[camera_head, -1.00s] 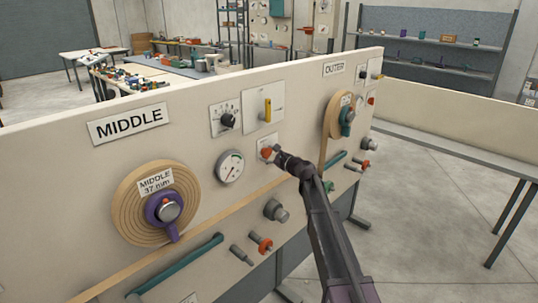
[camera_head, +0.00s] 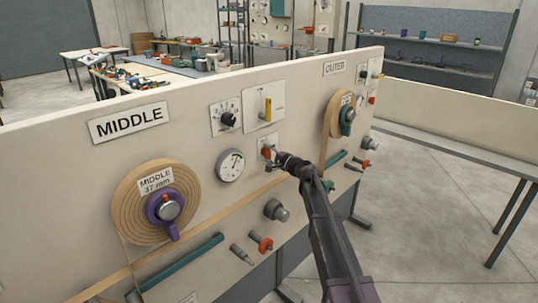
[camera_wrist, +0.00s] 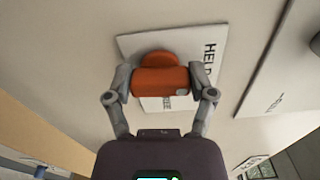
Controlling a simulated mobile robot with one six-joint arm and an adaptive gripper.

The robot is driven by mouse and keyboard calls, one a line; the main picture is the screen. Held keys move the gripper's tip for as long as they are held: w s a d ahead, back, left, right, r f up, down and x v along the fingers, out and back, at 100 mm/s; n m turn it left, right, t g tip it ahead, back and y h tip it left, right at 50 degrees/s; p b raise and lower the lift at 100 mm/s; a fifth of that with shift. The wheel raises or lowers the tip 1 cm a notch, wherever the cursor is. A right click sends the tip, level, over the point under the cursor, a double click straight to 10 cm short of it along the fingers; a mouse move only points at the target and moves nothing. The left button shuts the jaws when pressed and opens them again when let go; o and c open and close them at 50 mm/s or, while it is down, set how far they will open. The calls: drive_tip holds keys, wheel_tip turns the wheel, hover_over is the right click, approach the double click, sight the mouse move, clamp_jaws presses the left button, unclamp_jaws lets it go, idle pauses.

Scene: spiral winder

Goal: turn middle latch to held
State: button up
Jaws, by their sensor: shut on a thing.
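The middle latch is an orange handle (camera_head: 267,152) on a small white plate (camera_head: 261,143), right of the gauge on the MIDDLE panel. In the wrist view the orange handle (camera_wrist: 160,82) lies crosswise between my two fingertips, with its rounded hub behind it. The plate (camera_wrist: 135,42) carries lettering that reads HELD, partly hidden by a finger. My gripper (camera_head: 276,160) is at the latch, and it also shows in the wrist view (camera_wrist: 160,84), shut on the handle from both sides.
The round gauge (camera_head: 230,166) is left of the latch. A black knob (camera_head: 228,120) and a yellow lever (camera_head: 267,108) sit above. The wound reel (camera_head: 130,208) is at left. Grey and orange knobs (camera_head: 262,243) stick out below. The floor at right is open.

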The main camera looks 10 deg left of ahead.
drive_tip(key=shift+a+n, duration=0.15)
drive_tip(key=shift+n, duration=0.35)
drive_tip(key=o, duration=1.1)
drive_tip(key=shift+c, duration=0.2)
drive_tip(key=shift+s+d, duration=0.1)
drive_tip(key=shift+d, duration=0.1)
drive_tip(key=v, duration=1.1)
drive_tip(key=shift+s+d, duration=0.2)
drive_tip(key=shift+s, duration=0.1)
drive_tip(key=shift+s, duration=0.1)
